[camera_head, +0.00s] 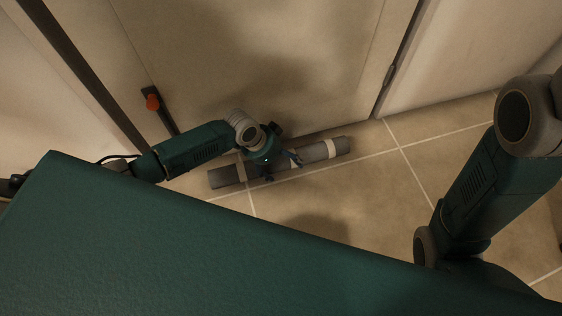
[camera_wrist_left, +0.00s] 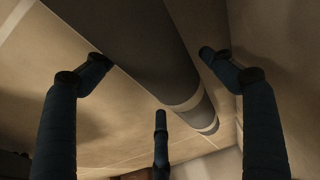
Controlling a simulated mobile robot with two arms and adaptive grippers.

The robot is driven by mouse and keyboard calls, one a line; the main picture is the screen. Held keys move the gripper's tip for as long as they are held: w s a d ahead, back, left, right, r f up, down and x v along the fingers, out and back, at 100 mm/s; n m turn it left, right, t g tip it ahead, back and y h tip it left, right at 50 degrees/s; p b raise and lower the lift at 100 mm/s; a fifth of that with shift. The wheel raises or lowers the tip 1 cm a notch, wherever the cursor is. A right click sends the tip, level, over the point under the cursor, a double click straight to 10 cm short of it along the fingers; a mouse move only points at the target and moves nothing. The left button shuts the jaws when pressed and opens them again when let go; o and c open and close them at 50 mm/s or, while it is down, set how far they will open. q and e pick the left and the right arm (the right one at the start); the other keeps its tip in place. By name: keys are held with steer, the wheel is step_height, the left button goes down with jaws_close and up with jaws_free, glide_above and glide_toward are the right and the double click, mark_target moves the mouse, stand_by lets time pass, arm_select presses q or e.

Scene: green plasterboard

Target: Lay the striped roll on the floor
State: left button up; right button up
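The striped roll (camera_head: 230,175) is a long dark grey cylinder with pale bands. In the head view it lies level over the tiled floor near the foot of the pale panels and looks to rest on the tiles, though its underside is hidden. My left gripper (camera_head: 282,167) is over the middle of the roll and hides part of it. In the left wrist view the roll (camera_wrist_left: 150,50) runs between the spread dark fingers, which look open, with tips close to its sides. My right arm shows at the right, but its gripper is out of view.
Beige tiled floor (camera_head: 385,205) is clear in front and to the right of the roll. My green body covers the lower left.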

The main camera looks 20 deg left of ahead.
arm_select(q)
steer(key=shift+s, duration=0.1)
steer(key=v, duration=1.2)
steer(key=shift+d, duration=0.1)
